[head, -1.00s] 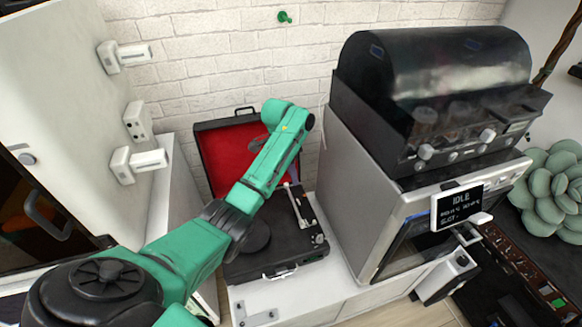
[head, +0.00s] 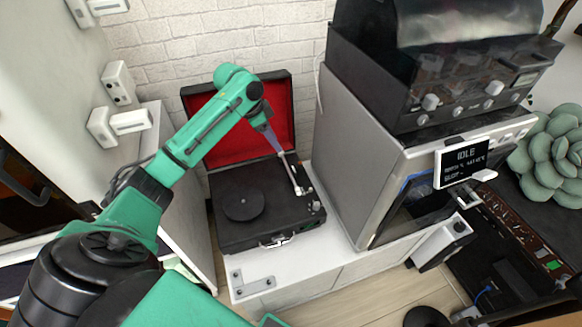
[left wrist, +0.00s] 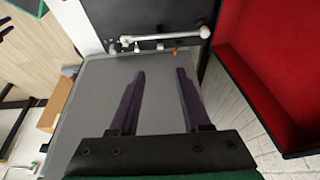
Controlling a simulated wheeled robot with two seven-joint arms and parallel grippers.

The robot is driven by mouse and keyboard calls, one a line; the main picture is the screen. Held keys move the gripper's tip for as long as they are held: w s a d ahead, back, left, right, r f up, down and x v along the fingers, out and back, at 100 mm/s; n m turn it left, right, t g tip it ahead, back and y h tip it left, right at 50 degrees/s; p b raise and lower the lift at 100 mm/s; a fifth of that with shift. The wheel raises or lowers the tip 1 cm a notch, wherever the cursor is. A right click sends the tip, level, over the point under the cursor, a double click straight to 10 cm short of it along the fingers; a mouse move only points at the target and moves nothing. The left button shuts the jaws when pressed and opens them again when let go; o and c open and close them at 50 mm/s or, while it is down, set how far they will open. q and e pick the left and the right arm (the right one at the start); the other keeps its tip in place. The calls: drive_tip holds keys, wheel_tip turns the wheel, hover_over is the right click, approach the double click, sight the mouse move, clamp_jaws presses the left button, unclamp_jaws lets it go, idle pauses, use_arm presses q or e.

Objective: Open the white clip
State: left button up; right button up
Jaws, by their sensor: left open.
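A record player (head: 240,232) stands open on a white cabinet. Its white tonearm (head: 294,172) runs along its right side; in the left wrist view the tonearm (left wrist: 165,37) crosses the top. Small white parts (left wrist: 137,46) and an orange bit (left wrist: 174,52) sit beside it. I cannot tell for sure which part is the white clip. My left gripper (head: 280,150) reaches over the player's rear right, close to the tonearm's back end. In the left wrist view its dark fingers (left wrist: 161,72) are apart with nothing between them. My right gripper is out of view.
The red-lined lid (head: 272,125) stands open behind the player. A grey oven-like machine (head: 360,150) with an IDLE display (head: 462,160) stands close on the right. White fixtures (head: 130,122) stick out from the left panel. The cabinet front with a metal bracket (head: 253,285) is mostly clear.

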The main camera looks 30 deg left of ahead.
sight(294, 169)
use_arm(q)
drive_tip(key=b+x, duration=0.1)
drive_tip(key=x, duration=1.3)
drive_tip(key=shift+w+f+b, duration=0.1)
drive_tip(key=shift+f+b, duration=0.05)
drive_tip(key=shift+b, duration=0.2)
clamp_jaws()
